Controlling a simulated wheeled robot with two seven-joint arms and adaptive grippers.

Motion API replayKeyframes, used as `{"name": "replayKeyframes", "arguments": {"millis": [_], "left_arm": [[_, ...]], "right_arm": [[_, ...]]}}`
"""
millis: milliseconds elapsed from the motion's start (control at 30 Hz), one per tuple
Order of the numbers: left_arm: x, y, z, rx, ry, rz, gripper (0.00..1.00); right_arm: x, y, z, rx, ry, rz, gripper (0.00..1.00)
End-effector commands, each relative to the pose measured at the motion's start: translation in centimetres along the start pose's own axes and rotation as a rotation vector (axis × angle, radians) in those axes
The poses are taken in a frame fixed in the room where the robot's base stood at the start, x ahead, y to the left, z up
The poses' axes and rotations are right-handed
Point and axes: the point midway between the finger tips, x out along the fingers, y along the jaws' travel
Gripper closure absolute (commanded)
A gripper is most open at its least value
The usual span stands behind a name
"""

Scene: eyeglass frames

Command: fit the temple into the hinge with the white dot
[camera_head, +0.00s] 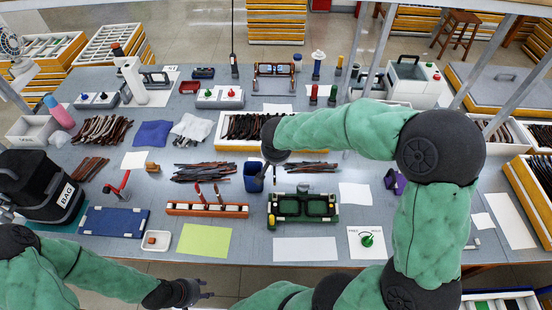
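A green fixture (272,213) stands near the front middle of the table, with a dark eyeglass front (303,207) apparently in it. The hinges and any white dot are too small to make out. Loose dark temples lie in bundles behind it, one at centre left (205,172) and a smaller one (310,167) just behind the fixture. My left gripper (205,291) is low at the front edge, its fingers apart and apparently empty. My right gripper (274,172) points down beside a blue cup (253,178), behind the fixture; its fingers are too small to read.
An orange rack (180,209) with upright tools stands left of the fixture. A white tray of temples (225,143) is behind. My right arm covers the table's right middle.

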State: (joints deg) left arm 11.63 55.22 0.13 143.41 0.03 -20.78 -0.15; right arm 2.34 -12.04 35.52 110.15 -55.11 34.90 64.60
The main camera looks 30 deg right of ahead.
Motion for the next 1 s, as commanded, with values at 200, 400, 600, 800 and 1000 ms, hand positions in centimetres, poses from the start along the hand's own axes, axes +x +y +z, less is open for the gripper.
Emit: {"name": "replayKeyframes", "arguments": {"millis": [200, 400, 600, 800, 1000], "left_arm": [[0.8, -0.3, 0.0, 0.000, -0.001, 0.000, 0.60], [2.2, -0.8, 0.0, 0.000, -0.001, 0.000, 0.60], [3.9, -1.4, -0.1, 0.000, -0.001, 0.000, 0.60], [5.4, -1.9, -0.2, 0.000, -0.001, 0.000, 0.60], [7.0, -2.5, -0.2, 0.000, -0.001, 0.000, 0.60]], "right_arm": [[0.1, 0.0, 0.0, 0.001, 0.002, -0.001, 1.00], [1.2, 0.0, 0.6, 0.001, 0.001, 0.000, 1.00], [2.6, 0.0, 1.1, 0.001, 0.001, 0.000, 1.00], [3.9, 0.0, 1.7, 0.001, 0.001, 0.000, 1.00], [5.3, 0.0, 2.3, 0.001, 0.001, -0.001, 1.00]]}}
